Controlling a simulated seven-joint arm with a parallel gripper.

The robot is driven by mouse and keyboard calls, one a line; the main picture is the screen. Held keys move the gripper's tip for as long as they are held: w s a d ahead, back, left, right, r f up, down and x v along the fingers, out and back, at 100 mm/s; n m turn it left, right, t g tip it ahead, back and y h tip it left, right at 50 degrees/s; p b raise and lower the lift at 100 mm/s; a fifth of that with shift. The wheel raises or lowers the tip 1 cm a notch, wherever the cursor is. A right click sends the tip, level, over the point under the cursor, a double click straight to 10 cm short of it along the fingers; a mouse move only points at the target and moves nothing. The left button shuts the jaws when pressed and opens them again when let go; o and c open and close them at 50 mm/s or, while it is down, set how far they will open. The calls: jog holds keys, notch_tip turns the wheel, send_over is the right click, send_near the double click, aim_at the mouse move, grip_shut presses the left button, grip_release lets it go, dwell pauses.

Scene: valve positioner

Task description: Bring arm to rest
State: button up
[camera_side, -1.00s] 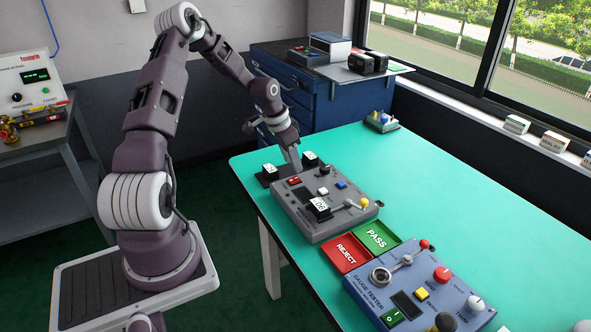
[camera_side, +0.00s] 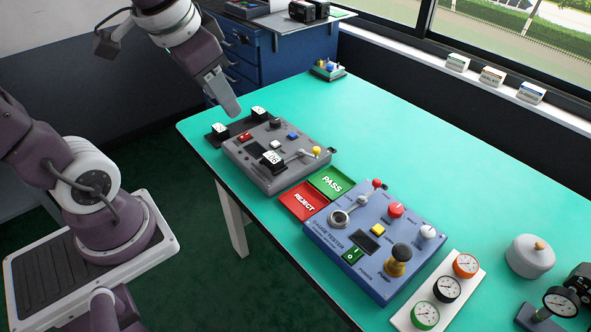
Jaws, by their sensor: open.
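My gripper (camera_side: 226,98) hangs in the air at the upper left of the side view, over the table's far left corner. It points down and slightly right, with nothing visible between its fingers. It is apart from the grey valve positioner box (camera_side: 272,158) below it. That box carries a red switch, a blue button, a black-and-white dial block and a lever with a yellow knob. Two small black blocks with white faces (camera_side: 258,115) stand on a dark plate at the box's back left edge. My gripper's fingers are seen edge-on.
Red REJECT (camera_side: 303,201) and green PASS (camera_side: 331,182) trays lie beside a blue gauge tester (camera_side: 360,275). Several gauges sit on a white plate (camera_side: 470,292). A blue cabinet (camera_side: 240,55) stands behind.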

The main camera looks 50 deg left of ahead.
jog(key=s+d+t+h, duration=0.1)
jog(key=s+d, duration=0.3)
jog(key=s, duration=0.4)
jog(key=shift+d+h, duration=0.2)
jog(key=shift+h, duration=0.2)
jog(key=shift+w+r, duration=0.1)
jog(key=shift+c, duration=0.2)
